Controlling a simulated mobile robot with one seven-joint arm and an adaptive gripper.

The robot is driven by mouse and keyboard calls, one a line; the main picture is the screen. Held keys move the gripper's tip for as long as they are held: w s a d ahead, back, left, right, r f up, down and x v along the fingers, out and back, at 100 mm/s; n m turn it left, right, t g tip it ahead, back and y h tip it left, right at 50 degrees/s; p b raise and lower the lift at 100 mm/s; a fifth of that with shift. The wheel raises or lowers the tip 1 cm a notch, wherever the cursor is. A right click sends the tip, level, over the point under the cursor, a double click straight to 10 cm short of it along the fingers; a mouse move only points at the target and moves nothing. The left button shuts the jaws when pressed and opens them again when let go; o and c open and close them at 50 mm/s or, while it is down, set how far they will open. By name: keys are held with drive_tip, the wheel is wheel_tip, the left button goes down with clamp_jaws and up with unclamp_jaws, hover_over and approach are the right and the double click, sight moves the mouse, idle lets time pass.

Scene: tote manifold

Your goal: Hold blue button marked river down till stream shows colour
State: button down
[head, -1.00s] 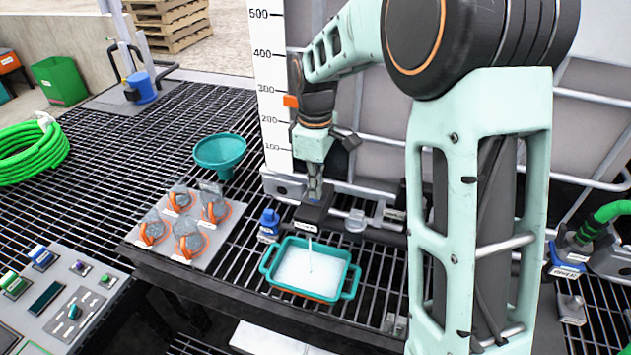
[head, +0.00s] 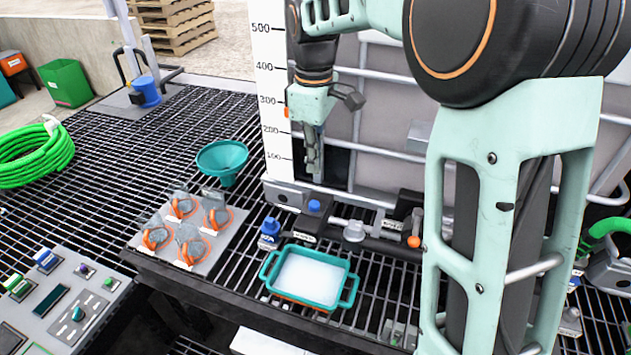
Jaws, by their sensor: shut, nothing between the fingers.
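A round blue button (head: 314,206) sits on a dark block of the manifold behind the teal tray; I cannot read its marking. My gripper (head: 313,170) is shut and empty, pointing down above the button with a visible gap. The teal tray (head: 267,272) stands on the grating in front of the manifold and holds whitish liquid (head: 308,279). No stream shows between the manifold and the tray.
A small blue-capped bottle (head: 269,234) stands left of the tray. A plate with several orange-ringed covered knobs (head: 185,228) and a teal funnel (head: 222,158) are further left. An orange-tipped lever (head: 414,241) is on the right. My arm hides the right side.

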drive_tip(key=shift+r, duration=1.4)
